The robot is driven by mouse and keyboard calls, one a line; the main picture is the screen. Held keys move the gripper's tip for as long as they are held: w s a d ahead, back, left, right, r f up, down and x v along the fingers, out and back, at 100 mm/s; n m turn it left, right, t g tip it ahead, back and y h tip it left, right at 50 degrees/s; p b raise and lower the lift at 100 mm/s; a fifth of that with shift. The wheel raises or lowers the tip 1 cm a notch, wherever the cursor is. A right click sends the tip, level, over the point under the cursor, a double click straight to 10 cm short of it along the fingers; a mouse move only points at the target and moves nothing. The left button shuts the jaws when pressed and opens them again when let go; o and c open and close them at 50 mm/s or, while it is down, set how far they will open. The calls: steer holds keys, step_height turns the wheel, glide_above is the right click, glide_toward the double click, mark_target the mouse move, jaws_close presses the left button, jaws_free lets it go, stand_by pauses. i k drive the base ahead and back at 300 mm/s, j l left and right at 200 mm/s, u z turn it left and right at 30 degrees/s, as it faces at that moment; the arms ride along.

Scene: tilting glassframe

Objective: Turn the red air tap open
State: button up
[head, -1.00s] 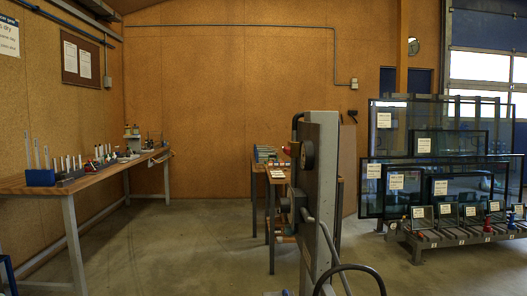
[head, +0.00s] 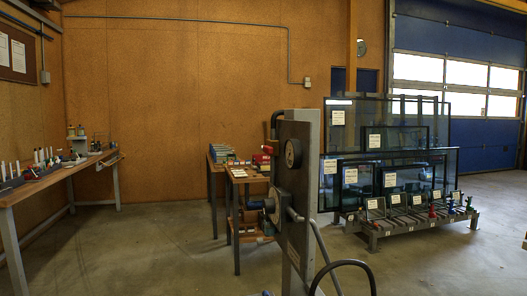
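A grey upright post (head: 299,205) stands close in front of me, right of centre. It carries a round dark gauge (head: 293,154) near its top and a round fitting (head: 271,204) lower on its left side. A small red part (head: 268,149) shows just left of the post at gauge height. It may be the red air tap, but it is too small to tell its shape or whether it is open. My gripper is not in view.
A small table (head: 240,178) with stacked items stands behind the post. A rack of glass panes (head: 390,140) is at right, with red, blue and green items on its base. A workbench (head: 55,178) runs along the left. The floor (head: 150,245) between is clear.

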mark_target(266, 149)
steer(key=i+j+z, duration=0.5)
steer(key=j, duration=0.15)
steer(key=i+j+z, duration=0.25)
steer(key=j, duration=0.15)
steer(key=i+j+z, duration=0.25)
steer(key=j, duration=0.2)
steer(key=k+l, duration=0.05)
steer(key=k, duration=0.05)
